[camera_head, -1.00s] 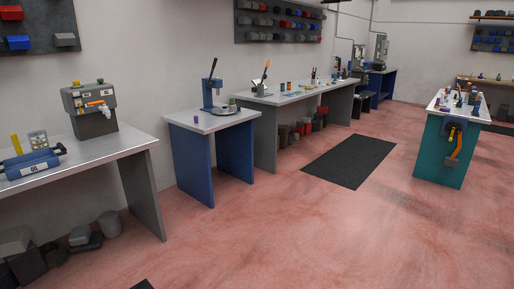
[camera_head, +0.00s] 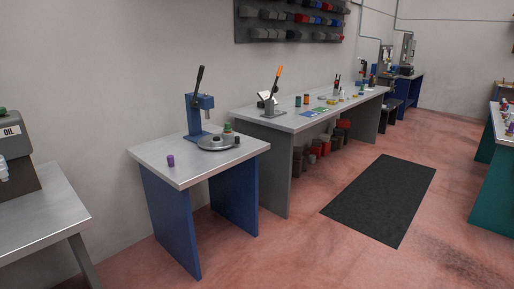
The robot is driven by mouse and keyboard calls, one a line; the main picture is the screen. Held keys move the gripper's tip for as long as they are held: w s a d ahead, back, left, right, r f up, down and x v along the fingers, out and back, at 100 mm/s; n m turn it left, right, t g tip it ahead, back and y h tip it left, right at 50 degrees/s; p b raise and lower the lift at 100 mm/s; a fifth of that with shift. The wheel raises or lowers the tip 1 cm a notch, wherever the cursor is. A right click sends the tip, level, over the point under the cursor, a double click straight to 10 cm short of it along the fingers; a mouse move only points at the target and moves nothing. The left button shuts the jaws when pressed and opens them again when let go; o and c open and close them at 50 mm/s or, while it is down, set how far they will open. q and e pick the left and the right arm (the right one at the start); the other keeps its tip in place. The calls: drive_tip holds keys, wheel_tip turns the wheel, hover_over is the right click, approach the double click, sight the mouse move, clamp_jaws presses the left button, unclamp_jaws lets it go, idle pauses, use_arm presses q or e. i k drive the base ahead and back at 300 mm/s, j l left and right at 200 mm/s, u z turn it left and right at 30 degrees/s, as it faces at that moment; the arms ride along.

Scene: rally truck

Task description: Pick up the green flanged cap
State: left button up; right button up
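I cannot tell for sure which thing is the green flanged cap. A small green-topped piece (camera_head: 228,128) stands at the round grey plate (camera_head: 215,143) of the blue lever press (camera_head: 199,115) on the small blue-legged table (camera_head: 150,153). It is too small to tell whether it has a flange. A small dark green or black piece (camera_head: 237,140) sits just right of it. A purple cylinder (camera_head: 170,160) stands near the table's front left corner. Neither of my grippers is in view.
A grey bench (camera_head: 45,215) with an oil machine (camera_head: 15,150) is at the left. A long bench (camera_head: 290,122) with a lever tool and small parts runs behind the small table. A dark mat (camera_head: 382,200) lies on open floor at right. A teal bench (camera_head: 495,190) stands far right.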

sight(227, 127)
drive_tip(key=i+u, duration=0.1)
drive_tip(key=i, duration=0.45)
drive_tip(key=i+l+u, duration=0.15)
drive_tip(key=i, duration=0.4)
drive_tip(key=i+l+u, duration=0.1)
drive_tip(key=i, duration=0.45)
drive_tip(key=i+l+u, duration=0.1)
drive_tip(key=i+l, duration=0.15)
drive_tip(key=i, duration=0.3)
